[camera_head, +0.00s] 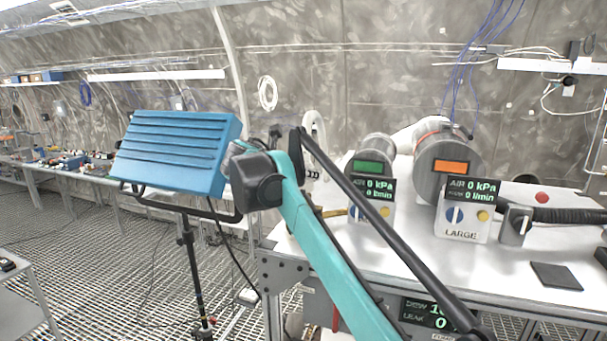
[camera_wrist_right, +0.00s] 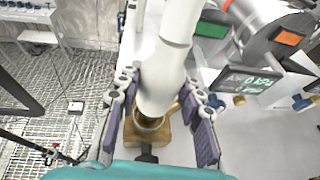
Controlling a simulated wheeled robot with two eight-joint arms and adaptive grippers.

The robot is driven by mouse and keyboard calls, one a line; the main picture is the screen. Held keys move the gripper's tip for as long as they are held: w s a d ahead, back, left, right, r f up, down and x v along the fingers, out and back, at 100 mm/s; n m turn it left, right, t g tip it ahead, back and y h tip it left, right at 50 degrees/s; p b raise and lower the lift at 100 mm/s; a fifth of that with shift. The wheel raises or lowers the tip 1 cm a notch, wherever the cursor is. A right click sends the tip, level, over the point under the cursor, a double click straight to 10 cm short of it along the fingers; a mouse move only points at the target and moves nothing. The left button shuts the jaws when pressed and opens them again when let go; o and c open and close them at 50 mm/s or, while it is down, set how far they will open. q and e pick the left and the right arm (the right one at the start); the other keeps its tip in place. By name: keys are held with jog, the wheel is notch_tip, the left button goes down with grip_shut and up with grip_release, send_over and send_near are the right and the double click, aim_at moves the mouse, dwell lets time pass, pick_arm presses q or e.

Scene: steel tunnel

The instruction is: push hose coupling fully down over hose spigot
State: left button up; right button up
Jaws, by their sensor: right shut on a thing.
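The white hose coupling (camera_wrist_right: 160,92) is at the lower end of a thick white hose (camera_wrist_right: 180,22) in the right wrist view. My right gripper (camera_wrist_right: 161,84) is shut on it, with a finger on either side. Just below the coupling is a pale ring with a brownish inside, over a tan base (camera_wrist_right: 150,143). The hose spigot is not clearly visible, and I cannot tell how far the coupling sits over it. In the head view, my teal arm hides most of this place; a piece of the white hose (camera_head: 314,126) shows behind it. My left gripper is not in view.
The white bench (camera_head: 420,236) carries a small unit with a green display (camera_head: 369,168) and a large one with an orange display (camera_head: 451,167), close on the right. A blue ribbed panel (camera_head: 175,150) on a stand is left of my arm. Grating floor lies left.

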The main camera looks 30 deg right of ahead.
jog(key=shift+f+b, duration=1.7)
jog(key=shift+f, duration=1.25)
jog(key=o, duration=1.2)
jog(key=shift+o, duration=0.2)
jog(key=v, duration=1.2)
